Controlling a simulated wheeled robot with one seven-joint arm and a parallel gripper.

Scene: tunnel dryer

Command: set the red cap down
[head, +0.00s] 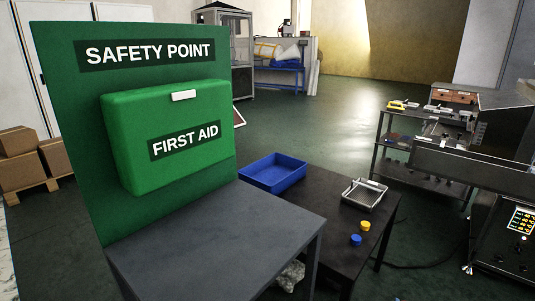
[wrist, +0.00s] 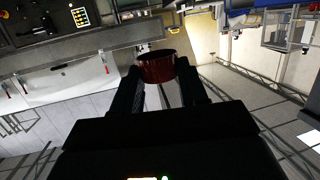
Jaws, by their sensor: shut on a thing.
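In the wrist view, my gripper (wrist: 158,78) is shut on a dark red cap (wrist: 157,65). The cap sits between the two black fingertips, and nothing is seen touching its far side. Neither my gripper nor the red cap shows in the head view. A dark table (head: 326,198) there carries a yellow cap (head: 365,226) and a blue cap (head: 355,240) near its front right part.
A blue tray (head: 248,175) and a wire-like metal tray (head: 349,200) stand on the dark table. A grey bench (head: 225,240) stands before the green first aid board (head: 70,130). A loaded shelf rack (head: 376,140) and machine are at right. Bare tabletop lies left of the caps.

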